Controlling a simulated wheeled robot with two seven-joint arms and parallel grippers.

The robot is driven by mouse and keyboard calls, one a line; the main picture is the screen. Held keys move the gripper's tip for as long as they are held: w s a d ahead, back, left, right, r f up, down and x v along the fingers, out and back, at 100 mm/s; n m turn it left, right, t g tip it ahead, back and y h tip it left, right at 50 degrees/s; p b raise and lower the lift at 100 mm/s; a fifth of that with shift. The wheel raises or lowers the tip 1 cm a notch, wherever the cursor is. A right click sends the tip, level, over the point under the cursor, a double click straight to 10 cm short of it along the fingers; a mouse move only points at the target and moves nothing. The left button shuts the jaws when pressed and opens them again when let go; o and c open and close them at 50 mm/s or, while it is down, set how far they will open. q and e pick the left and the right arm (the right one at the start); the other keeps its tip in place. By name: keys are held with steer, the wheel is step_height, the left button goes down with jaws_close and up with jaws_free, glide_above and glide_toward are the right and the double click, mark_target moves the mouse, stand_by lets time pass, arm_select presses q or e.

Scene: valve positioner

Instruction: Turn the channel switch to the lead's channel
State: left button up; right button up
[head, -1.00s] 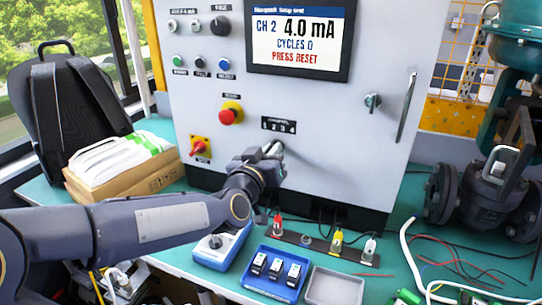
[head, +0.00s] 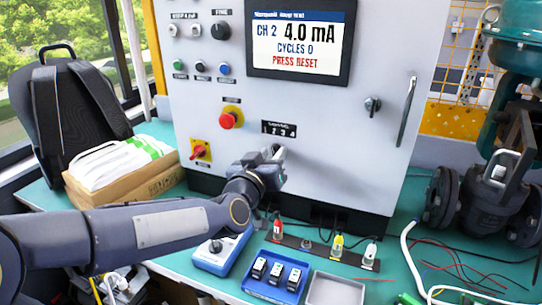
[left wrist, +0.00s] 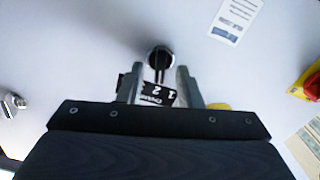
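The grey control panel carries a channel label (head: 279,129) numbered 1 to 4. My left gripper (head: 276,152) is just below it and hides the channel switch in the head view. In the left wrist view the dark round switch knob (left wrist: 160,58) shows at the fingertips of the left gripper (left wrist: 160,74). The two fingers are apart, one on each side of the knob's line, with gaps visible. I cannot tell whether they touch it or where its pointer is set. The display (head: 297,42) reads CH 2, 4.0 mA, CYCLES 0, PRESS RESET. My right gripper is not in view.
A red emergency button (head: 229,118) and a red-yellow switch (head: 199,149) sit left on the panel. Below are red (head: 277,231), yellow (head: 337,246) and white (head: 370,254) plugs, a blue tray (head: 272,288), a grey tray (head: 334,292) and a blue-white box (head: 220,251).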

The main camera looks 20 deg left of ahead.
arm_select(q)
steer(key=s, duration=0.7)
steer(key=shift+s+d+p, duration=0.25)
steer(key=shift+s+p, duration=0.05)
steer(key=shift+p, duration=0.15)
steer(key=s+d+f+m+g+h, duration=0.1)
steer(key=s+d+f+g+h, duration=0.1)
steer(key=s+f+g, duration=0.55)
steer(key=s+d+f+m+g+h, duration=0.1)
steer(key=s+d+f+g+h, duration=0.2)
steer(key=s+f, duration=0.7)
steer(key=s+r+g+p, duration=0.2)
steer(key=s+r+p, duration=0.1)
steer(key=r+p, duration=0.9)
step_height(320, 180, up, 2)
steer(key=shift+a+r+p, duration=0.1)
steer(key=shift+a+p, duration=0.2)
steer(key=shift+p, duration=0.1)
